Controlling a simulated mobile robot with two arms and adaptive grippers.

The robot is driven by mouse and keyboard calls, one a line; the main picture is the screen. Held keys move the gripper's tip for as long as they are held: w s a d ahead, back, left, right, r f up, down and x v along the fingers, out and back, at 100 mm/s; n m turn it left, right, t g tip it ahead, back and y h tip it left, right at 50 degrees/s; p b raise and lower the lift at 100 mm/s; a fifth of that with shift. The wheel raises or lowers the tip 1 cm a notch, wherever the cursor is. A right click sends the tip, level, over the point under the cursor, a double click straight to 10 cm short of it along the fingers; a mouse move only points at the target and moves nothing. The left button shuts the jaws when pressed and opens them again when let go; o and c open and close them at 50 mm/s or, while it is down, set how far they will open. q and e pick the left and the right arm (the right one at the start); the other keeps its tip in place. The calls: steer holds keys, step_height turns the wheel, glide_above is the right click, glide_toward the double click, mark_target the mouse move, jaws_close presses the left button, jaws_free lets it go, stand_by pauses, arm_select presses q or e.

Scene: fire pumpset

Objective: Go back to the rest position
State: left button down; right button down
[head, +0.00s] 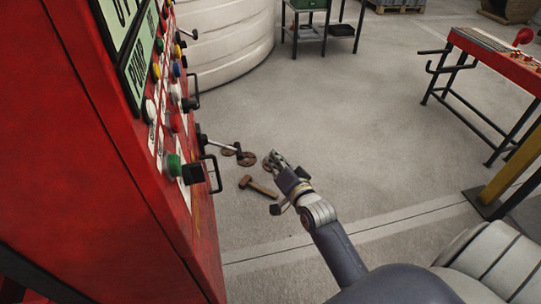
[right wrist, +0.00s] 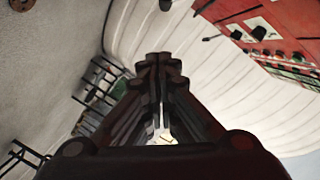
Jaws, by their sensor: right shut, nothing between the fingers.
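My right gripper (head: 277,162) reaches in from the lower right in the head view, over the open floor to the right of the red control panel (head: 95,175). It is apart from the panel. In the right wrist view the fingers of my right gripper (right wrist: 158,62) are together with nothing between them. The panel also shows at the upper right of the right wrist view (right wrist: 285,30), with its buttons and handles facing the floor area. My left gripper is in neither view.
A white ribbed tank (head: 232,40) stands behind. A red-topped bench (head: 500,58) is at the right, with a yellow post (head: 510,170) nearer. Floor between is clear.

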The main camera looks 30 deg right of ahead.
steer(key=s+a+f+n+g+y, duration=0.1)
steer(key=s+a+f+n+g, duration=0.15)
steer(key=s+f, duration=0.6)
steer(key=s+a+f+n+g, duration=0.2)
steer(key=s+f+g, duration=0.1)
steer(key=f, duration=1.1)
steer(key=s+a+f+n+g+y, duration=0.1)
steer(key=s+a+f+n+g, duration=0.3)
steer(key=f, duration=0.8)
steer(key=s+f+n+g, duration=0.1)
steer(key=s+f, duration=0.4)
steer(key=s, duration=0.6)
steer(key=s+f+n+g, duration=0.2)
steer(key=s+f, duration=0.3)
steer(key=s, duration=0.6)
steer(key=s+f+n+g, duration=0.2)
steer(key=s+f, duration=0.3)
steer(key=s, duration=0.6)
steer(key=shift+d+g+h+p, duration=0.3)
steer(key=shift+d+g+p, duration=0.05)
steer(key=shift+d+p, duration=0.1)
